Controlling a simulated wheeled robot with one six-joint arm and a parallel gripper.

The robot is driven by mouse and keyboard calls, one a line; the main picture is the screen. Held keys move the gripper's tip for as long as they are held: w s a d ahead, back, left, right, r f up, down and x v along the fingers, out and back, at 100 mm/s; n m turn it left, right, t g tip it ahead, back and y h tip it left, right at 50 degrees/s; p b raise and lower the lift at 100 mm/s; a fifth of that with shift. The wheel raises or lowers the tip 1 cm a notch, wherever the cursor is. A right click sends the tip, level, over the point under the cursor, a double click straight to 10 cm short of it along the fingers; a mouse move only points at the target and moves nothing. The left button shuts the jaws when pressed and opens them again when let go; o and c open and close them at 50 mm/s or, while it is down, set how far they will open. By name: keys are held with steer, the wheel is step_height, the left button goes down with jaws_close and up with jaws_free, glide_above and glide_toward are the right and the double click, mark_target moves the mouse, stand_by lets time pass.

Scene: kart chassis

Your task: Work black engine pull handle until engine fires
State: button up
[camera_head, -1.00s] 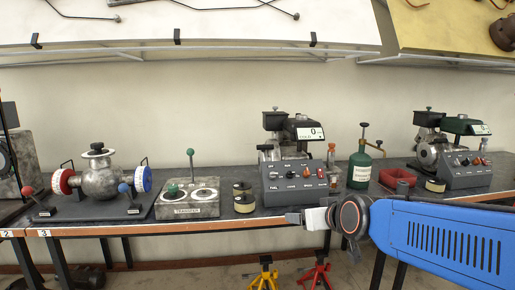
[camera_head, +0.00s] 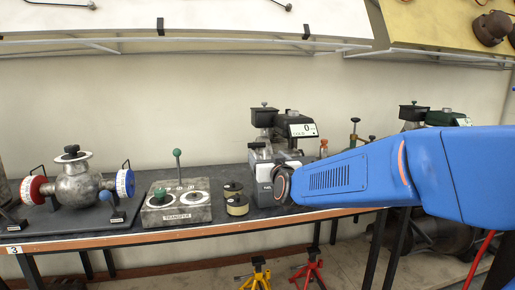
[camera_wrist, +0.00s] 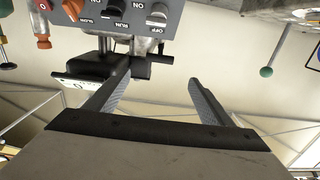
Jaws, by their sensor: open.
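The engine unit stands on the bench behind a grey switch panel (camera_head: 263,186). It has a black top tank (camera_head: 264,117) and a display reading 0 (camera_head: 303,129). In the wrist view, which looks upside down, my gripper (camera_wrist: 160,72) is open and empty, with its fingers wide apart. A black bar-shaped part (camera_wrist: 160,58) shows just beyond the gap between the fingertips, beneath the panel (camera_wrist: 130,18); it may be the pull handle, but I cannot be sure. In the head view my arm hides the fingers and much of the panel.
A second engine (camera_head: 413,113) stands at right, partly hidden. Red and yellow stands are below.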

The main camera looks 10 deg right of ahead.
mark_target(257, 145)
steer(key=w, duration=1.3)
steer(key=shift+w, duration=0.25)
steer(key=c, duration=1.5)
steer(key=s+r, duration=0.2)
steer(key=s, duration=0.3)
steer(key=s+r, duration=0.3)
steer(key=s, duration=0.2)
steer(key=s+r, duration=0.3)
steer(key=s, duration=0.2)
steer(key=shift+s, duration=0.1)
steer(key=shift+c, duration=0.2)
steer(key=o, duration=1.5)
steer(key=shift+o, duration=0.2)
steer(key=s, duration=1.7)
steer(key=shift+s, duration=0.2)
